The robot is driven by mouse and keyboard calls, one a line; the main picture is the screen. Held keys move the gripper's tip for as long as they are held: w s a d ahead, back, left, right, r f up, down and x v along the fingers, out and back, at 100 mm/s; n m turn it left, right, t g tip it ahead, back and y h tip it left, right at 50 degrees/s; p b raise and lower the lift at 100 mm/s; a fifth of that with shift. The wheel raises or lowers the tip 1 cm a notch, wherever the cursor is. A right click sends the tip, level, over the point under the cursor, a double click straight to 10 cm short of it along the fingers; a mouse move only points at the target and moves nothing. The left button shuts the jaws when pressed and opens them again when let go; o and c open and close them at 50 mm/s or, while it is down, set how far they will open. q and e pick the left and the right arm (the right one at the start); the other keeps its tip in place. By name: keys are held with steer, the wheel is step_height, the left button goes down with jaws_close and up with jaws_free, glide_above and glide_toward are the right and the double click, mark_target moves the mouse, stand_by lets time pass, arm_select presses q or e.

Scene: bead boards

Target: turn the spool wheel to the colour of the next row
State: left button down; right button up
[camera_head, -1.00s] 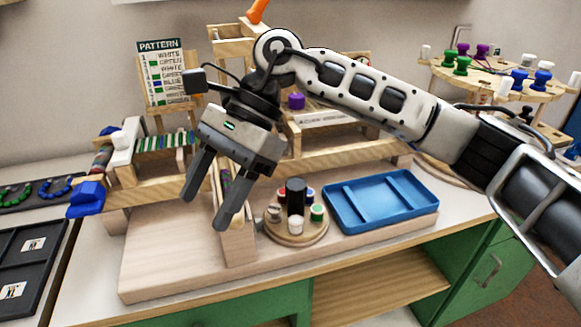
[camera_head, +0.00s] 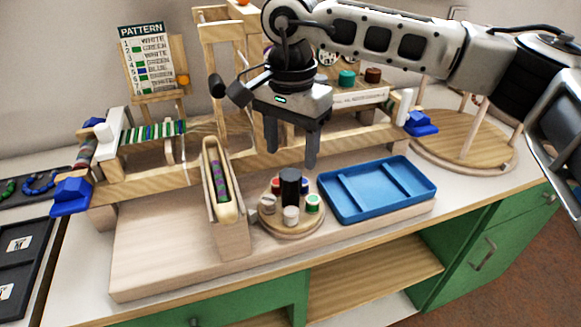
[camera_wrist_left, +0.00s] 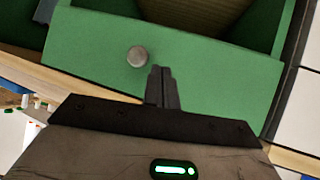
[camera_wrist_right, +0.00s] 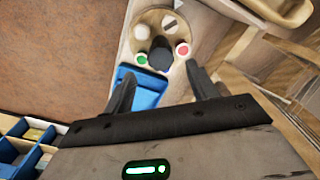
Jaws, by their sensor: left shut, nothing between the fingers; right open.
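The spool wheel (camera_head: 277,229) is a round wooden disc with a black upright hub (camera_head: 291,188) and several coloured spools around it. A white spool (camera_head: 291,215) faces front, a green spool (camera_head: 313,203) is at the right, and a pale spool (camera_head: 268,204) at the left. A red spool (camera_wrist_right: 182,50) shows in the right wrist view. My right gripper (camera_head: 291,155) is open and empty, pointing down above the hub, apart from it. My left gripper (camera_wrist_left: 162,88) is shut and empty before a green drawer front, outside the head view. The pattern card (camera_head: 145,60) lists colour rows.
An orange knob (camera_head: 183,80) sits beside the card. A wooden trough (camera_head: 222,215) with purple and green beads stands left of the wheel. A blue tray (camera_head: 378,188) lies close on its right. The loom's wooden beam (camera_head: 345,145) runs behind. The board's left front is clear.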

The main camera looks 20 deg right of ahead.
mark_target(291, 174)
steer(key=shift+f, duration=2.6)
steer(key=c, duration=1)
